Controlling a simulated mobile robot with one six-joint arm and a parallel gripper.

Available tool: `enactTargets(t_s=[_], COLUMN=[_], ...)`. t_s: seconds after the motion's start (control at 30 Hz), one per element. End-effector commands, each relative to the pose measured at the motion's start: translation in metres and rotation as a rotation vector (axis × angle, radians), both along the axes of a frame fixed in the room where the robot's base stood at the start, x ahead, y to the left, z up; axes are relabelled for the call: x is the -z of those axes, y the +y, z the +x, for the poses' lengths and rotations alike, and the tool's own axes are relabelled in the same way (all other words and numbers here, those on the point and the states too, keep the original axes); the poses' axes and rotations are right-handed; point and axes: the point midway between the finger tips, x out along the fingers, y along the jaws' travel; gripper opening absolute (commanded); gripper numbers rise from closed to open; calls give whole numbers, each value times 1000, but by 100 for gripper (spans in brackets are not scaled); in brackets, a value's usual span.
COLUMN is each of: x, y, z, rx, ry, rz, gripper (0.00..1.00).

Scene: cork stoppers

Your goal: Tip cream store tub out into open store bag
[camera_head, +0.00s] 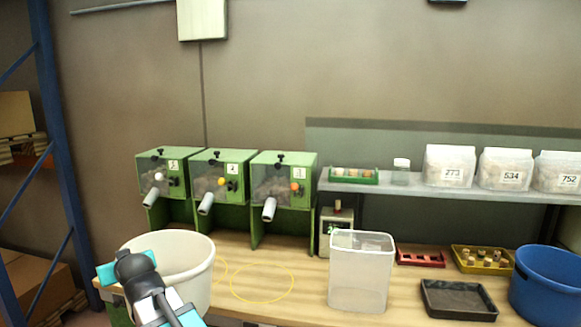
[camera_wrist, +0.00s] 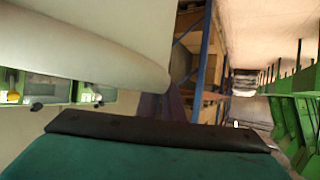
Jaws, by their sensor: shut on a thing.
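The cream tub (camera_head: 185,262) is at the front left in the head view, roughly upright with its mouth up. I see its pale inner wall but no contents. My gripper (camera_head: 122,270) is shut on the near left side of its wall. In the wrist view, the tub (camera_wrist: 80,45) is a large pale curved surface at upper left, above the dark pad of my gripper (camera_wrist: 160,132). An open, clear, upright bag (camera_head: 358,278) stands on the bench right of the tub, apart from it. Its inside looks mostly empty.
Green dispensers (camera_head: 222,182) with spouts stand behind the tub. A yellow ring (camera_head: 262,286) lies on the bench. Right of the bag are a black tray (camera_head: 458,299), a yellow tray (camera_head: 482,262) of corks and a blue tub (camera_head: 545,290). Filled bags (camera_head: 449,168) stand on the shelf.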

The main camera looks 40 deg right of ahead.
Motion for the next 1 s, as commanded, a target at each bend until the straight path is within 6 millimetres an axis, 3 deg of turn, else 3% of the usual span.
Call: enactTargets(t_s=[0.27, 0.47, 0.67, 1.0], x=[-2, -6, -20, -53], y=[14, 6, -29, -115], z=[0, 2, 2, -7], rx=[-19, -12, 21, 92], ry=[-4, -2, 1, 12], rz=[-2, -3, -1, 0], gripper=[0, 0, 0, 0])
